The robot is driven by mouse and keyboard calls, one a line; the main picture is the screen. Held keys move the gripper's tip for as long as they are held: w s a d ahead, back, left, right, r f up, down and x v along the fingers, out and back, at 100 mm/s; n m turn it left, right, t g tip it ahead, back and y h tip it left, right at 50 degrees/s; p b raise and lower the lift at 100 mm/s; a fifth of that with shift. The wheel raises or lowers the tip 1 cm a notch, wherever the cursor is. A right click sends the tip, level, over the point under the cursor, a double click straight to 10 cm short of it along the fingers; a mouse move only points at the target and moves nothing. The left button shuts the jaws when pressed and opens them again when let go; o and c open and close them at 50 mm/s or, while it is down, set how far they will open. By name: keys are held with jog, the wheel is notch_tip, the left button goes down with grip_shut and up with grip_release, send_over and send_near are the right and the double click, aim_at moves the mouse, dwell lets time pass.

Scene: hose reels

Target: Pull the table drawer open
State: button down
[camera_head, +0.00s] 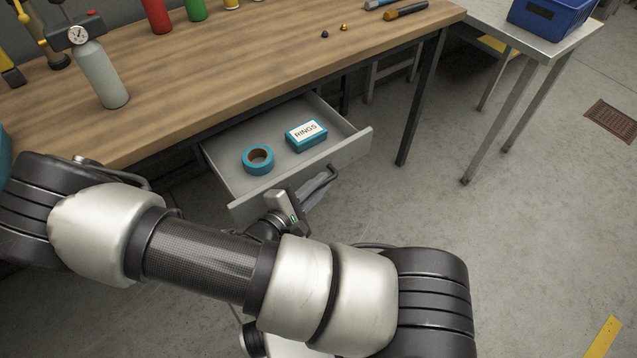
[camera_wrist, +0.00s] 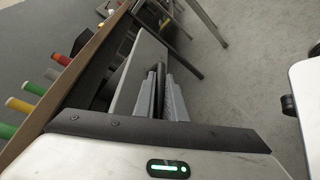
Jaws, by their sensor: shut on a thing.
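The grey table drawer (camera_head: 232,184) stands pulled out from under the wooden table (camera_head: 215,95). A roll of teal tape (camera_head: 258,160) and a teal box labelled RINGS (camera_head: 306,136) lie inside it. My gripper (camera_head: 312,190) is at the drawer's front panel, partly hidden by my wrist in the head view. In the wrist view my gripper (camera_wrist: 166,92) is shut on the dark drawer handle (camera_wrist: 158,85), beside the grey drawer front (camera_wrist: 137,75).
A metal side table (camera_head: 545,50) with a blue bin (camera_head: 553,18) is at the right. The concrete floor (camera_head: 480,225) right of the drawer is clear.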

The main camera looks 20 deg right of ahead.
jog(key=c, duration=2.1)
grip_release()
jog(key=shift+a, duration=0.15)
jog(key=p+v, duration=0.2)
jog(key=v, duration=1.5)
jog(key=shift+s+a, duration=0.1)
jog(key=shift+s, duration=0.05)
jog(key=shift+r, duration=0.1)
